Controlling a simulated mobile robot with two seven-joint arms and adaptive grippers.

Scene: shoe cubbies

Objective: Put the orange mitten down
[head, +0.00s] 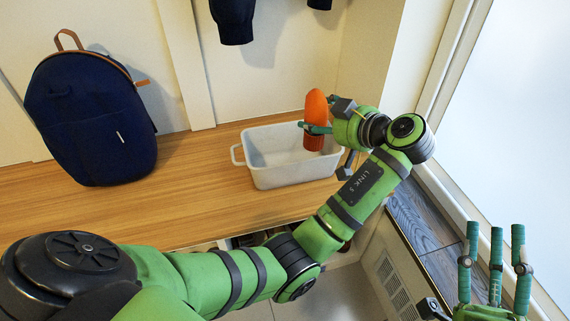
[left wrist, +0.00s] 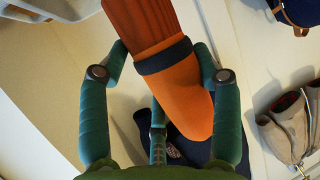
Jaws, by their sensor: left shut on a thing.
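The orange mitten (head: 316,107) is upright in the head view, its rounded orange end up and its red-brown cuff down. My left gripper (head: 318,128) is shut on it around the middle. The mitten is at the right end of a pale grey bin (head: 262,178), its cuff overlapping the bin's inside; I cannot tell whether it touches the bin. In the left wrist view the mitten (left wrist: 183,90), with a dark band, lies between my green fingers. My right gripper (head: 496,258) is at the lower right, fingers spread and empty, away from the bin.
The bin stands on a wooden bench (head: 200,205). A navy backpack (head: 90,118) leans on the wall at left. Dark clothing (head: 233,20) hangs above. The bench between backpack and bin is clear. A window frame (head: 445,75) rises at right.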

